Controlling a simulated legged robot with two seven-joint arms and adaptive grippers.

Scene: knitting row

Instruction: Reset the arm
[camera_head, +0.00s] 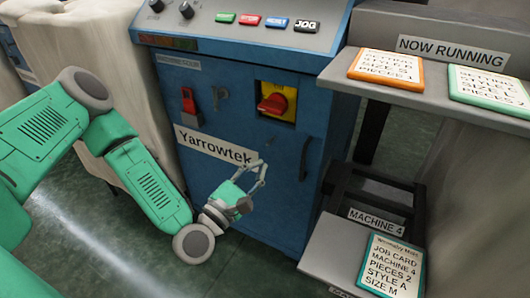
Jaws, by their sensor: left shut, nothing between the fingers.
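My left arm comes in from the left, green with grey joints. From this view I cannot tell whether the fingertips touch the cabinet. My right gripper is not in view.
A control panel (240,37) with coloured buttons tops the cabinet. On the right, a grey shelf (400,97) holds an orange-framed card (386,67) and a green-framed card (492,90). A lower shelf (330,250) holds a job card (390,266). Green floor (110,235) lies open at lower left.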

